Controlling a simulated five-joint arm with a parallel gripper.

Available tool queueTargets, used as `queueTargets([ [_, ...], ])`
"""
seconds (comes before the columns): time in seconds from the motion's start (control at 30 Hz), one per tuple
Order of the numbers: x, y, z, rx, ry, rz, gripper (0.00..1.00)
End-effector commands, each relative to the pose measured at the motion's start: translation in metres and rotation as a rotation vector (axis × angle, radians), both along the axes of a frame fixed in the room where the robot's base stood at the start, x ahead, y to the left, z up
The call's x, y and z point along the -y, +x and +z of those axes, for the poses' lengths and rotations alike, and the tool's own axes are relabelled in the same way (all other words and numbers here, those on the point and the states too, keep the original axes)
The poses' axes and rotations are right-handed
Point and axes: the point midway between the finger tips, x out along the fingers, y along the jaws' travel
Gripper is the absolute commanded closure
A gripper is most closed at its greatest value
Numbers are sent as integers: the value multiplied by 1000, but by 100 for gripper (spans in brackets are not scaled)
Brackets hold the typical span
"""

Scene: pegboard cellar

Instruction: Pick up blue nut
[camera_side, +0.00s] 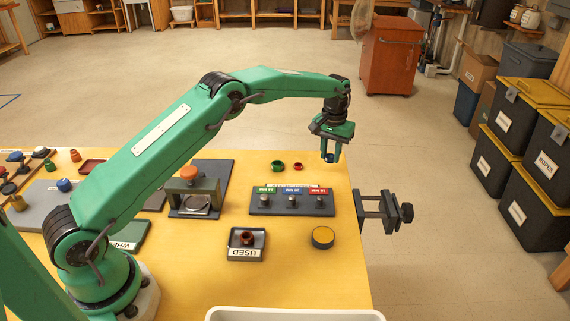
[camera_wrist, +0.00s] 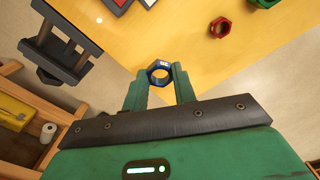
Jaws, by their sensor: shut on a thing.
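The blue nut (camera_wrist: 158,73) is between the two green fingers of my gripper (camera_wrist: 158,85) in the wrist view. My gripper is shut on it. In the side view my gripper (camera_side: 329,154) hangs near the table's far right edge, with the blue nut (camera_side: 331,158) at its fingertips. The nut seems to be above the table, but the exact height is hard to tell.
A green nut (camera_side: 278,165) and a red nut (camera_side: 298,167) lie on the yellow table (camera_side: 290,290) left of my gripper. A dark rack with three labelled posts (camera_side: 291,207) stands in front. A vise (camera_side: 382,211) juts from the right edge.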

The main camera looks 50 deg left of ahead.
Motion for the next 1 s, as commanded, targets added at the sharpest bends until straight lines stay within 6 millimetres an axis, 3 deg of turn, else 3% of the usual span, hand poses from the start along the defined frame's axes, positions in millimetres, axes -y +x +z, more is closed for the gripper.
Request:
queueTargets([
  [0.6,78,-46,55,2,0,-2,96],
  [1.0,91,-54,64,1,0,1,96],
])
